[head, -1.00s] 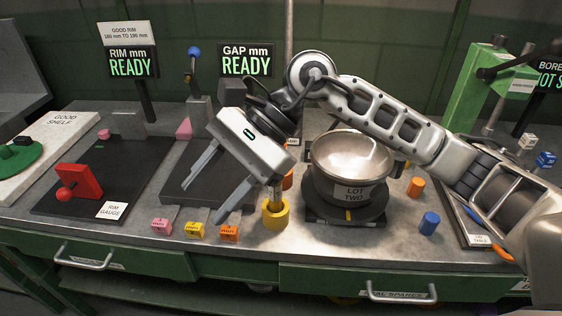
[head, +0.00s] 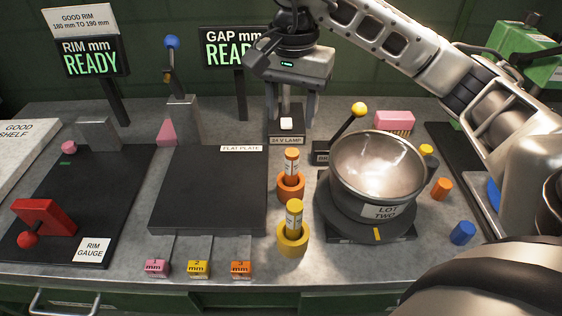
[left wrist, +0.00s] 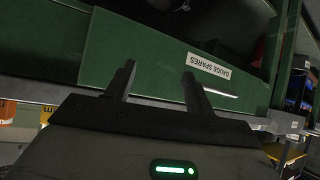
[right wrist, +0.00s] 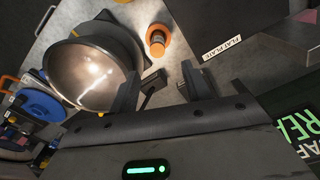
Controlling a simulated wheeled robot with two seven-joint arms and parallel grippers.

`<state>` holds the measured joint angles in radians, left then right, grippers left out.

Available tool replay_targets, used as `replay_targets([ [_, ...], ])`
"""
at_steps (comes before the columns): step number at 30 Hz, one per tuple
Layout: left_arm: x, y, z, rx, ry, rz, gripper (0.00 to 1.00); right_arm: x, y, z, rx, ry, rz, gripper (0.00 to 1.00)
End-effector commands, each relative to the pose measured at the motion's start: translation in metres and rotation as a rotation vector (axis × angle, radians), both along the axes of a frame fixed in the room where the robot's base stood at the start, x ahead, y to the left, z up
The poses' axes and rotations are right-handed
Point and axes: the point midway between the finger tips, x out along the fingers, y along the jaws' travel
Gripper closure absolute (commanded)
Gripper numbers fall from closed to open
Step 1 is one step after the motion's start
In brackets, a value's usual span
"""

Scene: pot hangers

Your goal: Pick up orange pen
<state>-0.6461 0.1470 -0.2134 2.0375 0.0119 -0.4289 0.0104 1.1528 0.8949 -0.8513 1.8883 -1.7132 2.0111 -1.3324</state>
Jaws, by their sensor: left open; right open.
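The orange pen (head: 291,160) stands upright in an orange ring-shaped holder (head: 291,187) on the bench, just left of the pot. In the right wrist view the pen (right wrist: 157,38) shows end-on in its holder (right wrist: 158,52), beyond the fingertips. My right gripper (head: 290,116) is open and empty, pointing down behind the pen near the lamp switch. Its fingers also show apart in the right wrist view (right wrist: 160,75). My left gripper (left wrist: 159,72) is open and empty in the left wrist view, facing the green drawer front; it is not in the head view.
A yellow pen (head: 294,214) stands in a yellow holder (head: 292,240) in front of the orange one. The steel pot (head: 378,170) is close on the right. The dark flat plate (head: 210,190) lies left. A yellow-knobbed lever (head: 345,120) rises behind the pot.

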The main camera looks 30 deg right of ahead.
Motion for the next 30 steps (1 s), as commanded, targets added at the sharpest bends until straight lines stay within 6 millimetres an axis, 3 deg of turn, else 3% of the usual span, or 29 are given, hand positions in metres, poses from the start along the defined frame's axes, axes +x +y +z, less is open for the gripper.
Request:
replay_targets([
  [1,-0.003,0.0,-0.007,-0.001,0.008,-0.001,0.46,-0.002,0.001,-0.016,0.001,0.007,0.001,0.52],
  [4,-0.008,-0.001,-0.013,-0.002,0.025,-0.001,0.46,-0.002,0.001,-0.038,0.003,0.007,0.001,0.52],
  [9,-0.012,-0.002,-0.011,-0.004,0.034,-0.003,0.46,-0.002,0.0,-0.068,0.001,0.006,0.0,0.52],
  [19,-0.008,-0.002,-0.002,-0.005,0.018,-0.004,0.46,0.0,0.0,-0.096,0.001,0.003,-0.001,0.52],
  [24,-0.005,-0.002,0.006,-0.002,0.007,-0.002,0.46,0.001,-0.001,-0.122,0.0,0.006,-0.001,0.52],
  [30,-0.004,0.0,0.003,0.002,0.01,-0.001,0.46,0.002,-0.001,-0.14,0.002,0.0,0.0,0.52],
])
